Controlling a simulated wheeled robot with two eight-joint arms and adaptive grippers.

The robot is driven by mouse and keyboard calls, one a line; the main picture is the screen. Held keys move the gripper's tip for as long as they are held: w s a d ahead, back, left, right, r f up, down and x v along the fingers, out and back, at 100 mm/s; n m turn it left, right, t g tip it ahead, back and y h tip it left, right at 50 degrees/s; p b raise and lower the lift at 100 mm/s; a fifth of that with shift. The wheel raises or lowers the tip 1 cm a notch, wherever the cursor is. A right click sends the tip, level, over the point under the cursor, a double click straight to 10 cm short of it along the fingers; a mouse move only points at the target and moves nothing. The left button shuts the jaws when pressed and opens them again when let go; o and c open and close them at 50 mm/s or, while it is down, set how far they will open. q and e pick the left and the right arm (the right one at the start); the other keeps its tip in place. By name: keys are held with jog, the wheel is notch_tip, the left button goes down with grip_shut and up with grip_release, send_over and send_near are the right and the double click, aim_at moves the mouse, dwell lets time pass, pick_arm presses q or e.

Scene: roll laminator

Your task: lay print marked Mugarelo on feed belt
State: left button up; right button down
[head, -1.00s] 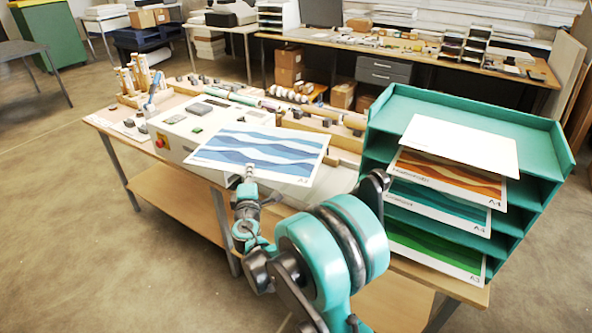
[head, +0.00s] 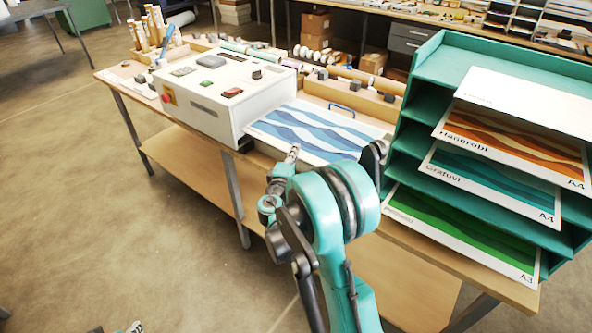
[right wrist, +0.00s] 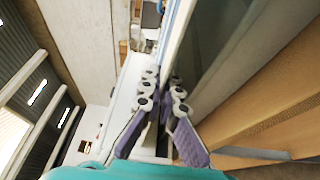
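The print with blue waves (head: 322,131) lies nearly level at the right side of the white laminator (head: 221,90), its left edge close to the machine's side. No name can be read on it. It covers most of the feed area, so I cannot tell whether it rests on the belt or hovers just above. My right gripper (head: 293,154) is at the print's near edge, shut on it. In the right wrist view the fingers (right wrist: 164,88) close around the thin sheet, seen edge-on.
A green shelf rack (head: 421,109) stands to the right with a white sheet (head: 530,104), an orange print (head: 510,140), a teal print (head: 490,183) and a green print (head: 460,232). Rollers (head: 345,84) lie behind the print.

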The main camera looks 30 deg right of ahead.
jog(key=shift+f+b, duration=0.95)
jog(key=shift+f, duration=1.7)
jog(key=shift+f, duration=0.15)
jog(key=c, duration=1.7)
grip_release()
